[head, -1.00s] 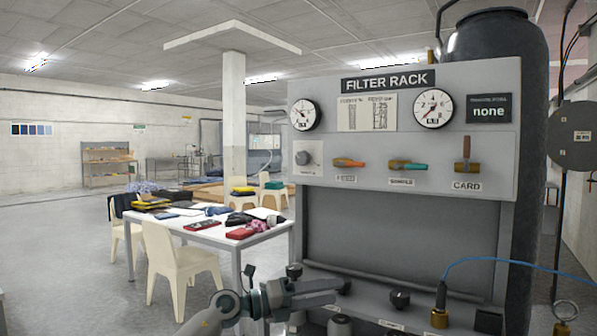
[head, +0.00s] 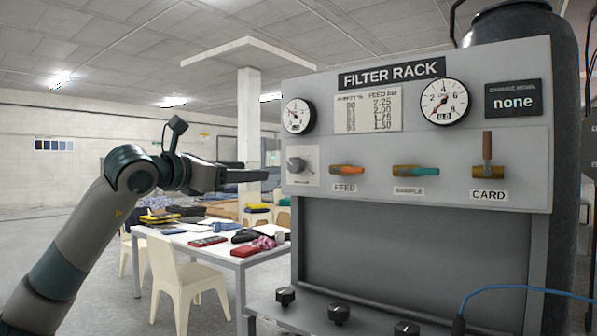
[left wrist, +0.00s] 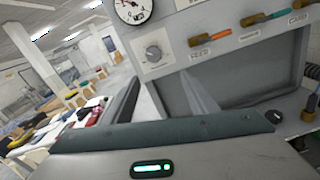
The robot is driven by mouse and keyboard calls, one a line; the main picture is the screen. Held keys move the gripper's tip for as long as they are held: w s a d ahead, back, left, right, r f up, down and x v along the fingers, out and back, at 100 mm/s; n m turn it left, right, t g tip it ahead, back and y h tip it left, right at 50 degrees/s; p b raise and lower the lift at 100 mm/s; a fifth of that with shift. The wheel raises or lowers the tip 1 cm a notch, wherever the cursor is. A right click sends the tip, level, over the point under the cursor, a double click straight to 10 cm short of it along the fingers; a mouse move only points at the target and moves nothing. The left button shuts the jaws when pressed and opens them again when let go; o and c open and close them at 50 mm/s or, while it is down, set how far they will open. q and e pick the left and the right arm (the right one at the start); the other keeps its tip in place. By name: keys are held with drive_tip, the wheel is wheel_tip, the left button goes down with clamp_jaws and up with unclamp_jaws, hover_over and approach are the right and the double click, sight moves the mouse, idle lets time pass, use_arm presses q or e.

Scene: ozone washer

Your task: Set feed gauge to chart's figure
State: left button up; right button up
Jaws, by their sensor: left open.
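The filter rack (head: 330,90) stands at right. Its chart (head: 368,111) has a feed bar column reading 2.25, 2.00, 1.75, 1.50; its left column is too small to read. The left dial gauge (head: 298,116) has an unreadable figure. The right gauge (head: 443,101) appears to read 0.0. A grey round knob (head: 297,165) sits below the left gauge; it also shows in the left wrist view (left wrist: 153,52). My left gripper (head: 262,175) is open and empty, left of the knob and apart from it. My right gripper is out of view.
An orange-handled FEED valve (head: 346,170), a teal-handled SAMPLE valve (head: 415,171) and an upright CARD valve (head: 487,160) are right of the knob. A sign (head: 512,98) reads "none". Black knobs (head: 339,313) line the lower ledge. A cluttered table (head: 240,252) stands behind my arm.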

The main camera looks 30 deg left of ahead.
use_arm(q)
drive_tip(key=shift+s+a+r+y, duration=0.3)
drive_tip(key=shift+s+a+r, duration=0.1)
drive_tip(key=shift+r, duration=0.15)
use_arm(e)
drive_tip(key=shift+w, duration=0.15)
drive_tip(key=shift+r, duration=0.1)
use_arm(q)
drive_tip(key=p, duration=0.3)
approach(293, 165)
drive_tip(key=w+p, duration=0.1)
drive_tip(key=w, duration=0.6)
drive_tip(key=shift+w+d+p, duration=0.1)
drive_tip(key=shift+d+p, duration=0.15)
drive_tip(key=shift+p, duration=0.15)
drive_tip(key=shift+w+f, duration=0.1)
drive_tip(key=shift+w, duration=0.55)
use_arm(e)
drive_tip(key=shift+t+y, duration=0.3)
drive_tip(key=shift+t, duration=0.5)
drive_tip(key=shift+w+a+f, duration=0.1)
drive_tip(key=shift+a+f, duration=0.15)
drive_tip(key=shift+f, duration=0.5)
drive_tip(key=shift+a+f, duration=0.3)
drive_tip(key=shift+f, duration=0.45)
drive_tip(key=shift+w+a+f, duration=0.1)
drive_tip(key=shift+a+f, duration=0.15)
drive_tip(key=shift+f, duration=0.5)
